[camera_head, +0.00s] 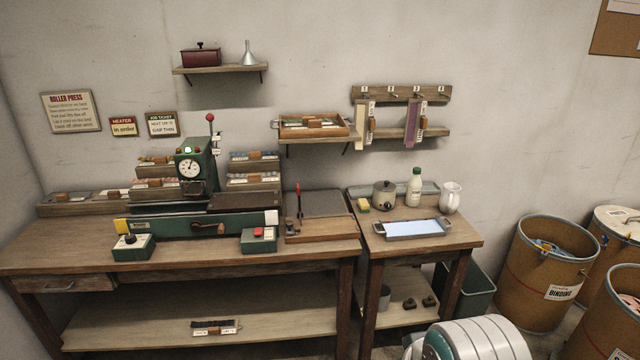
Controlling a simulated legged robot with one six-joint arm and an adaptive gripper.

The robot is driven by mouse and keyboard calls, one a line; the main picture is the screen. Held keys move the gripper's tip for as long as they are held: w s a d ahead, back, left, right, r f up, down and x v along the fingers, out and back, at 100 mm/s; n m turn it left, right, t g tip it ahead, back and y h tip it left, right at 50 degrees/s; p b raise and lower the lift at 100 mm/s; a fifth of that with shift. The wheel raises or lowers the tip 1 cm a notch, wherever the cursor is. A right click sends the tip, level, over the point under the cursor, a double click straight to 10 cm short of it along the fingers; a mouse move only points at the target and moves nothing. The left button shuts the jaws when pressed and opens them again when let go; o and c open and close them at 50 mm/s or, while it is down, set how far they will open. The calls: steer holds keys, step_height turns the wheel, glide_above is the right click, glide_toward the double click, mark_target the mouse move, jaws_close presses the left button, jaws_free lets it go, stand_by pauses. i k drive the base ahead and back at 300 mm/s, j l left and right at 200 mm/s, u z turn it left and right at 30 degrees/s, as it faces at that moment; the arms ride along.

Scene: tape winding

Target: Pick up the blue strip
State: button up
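I cannot make out one clear blue strip. Small strips with bluish parts and paper labels lie in the stepped wooden rack (262,187) at the back of the bench, too small to tell apart. A shallow tray (389,235) on the side table has a pale blue inside; whether that is a strip, liquid or the tray's bottom, I cannot tell. A dark strip with labels (215,327) lies on the bench's lower shelf. The green roller press (196,168) with a dial stands mid-bench. My gripper is not in view.
The wooden bench (60,245) and side table (440,240) stand against the wall. A jar (384,195), bottle (415,187) and white jug (450,197) stand behind the tray. Wall shelves hold a wooden tray (290,133) and hanging strips. Barrels (541,270) crowd the right.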

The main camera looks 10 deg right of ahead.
mark_target(253, 155)
steer(key=i+j, duration=0.3)
steer(key=i, duration=0.25)
steer(key=i+j, duration=0.35)
steer(key=i, duration=0.15)
steer(key=i+j, duration=0.3)
steer(key=i, duration=0.25)
steer(key=i+j, duration=0.35)
steer(key=i, duration=0.15)
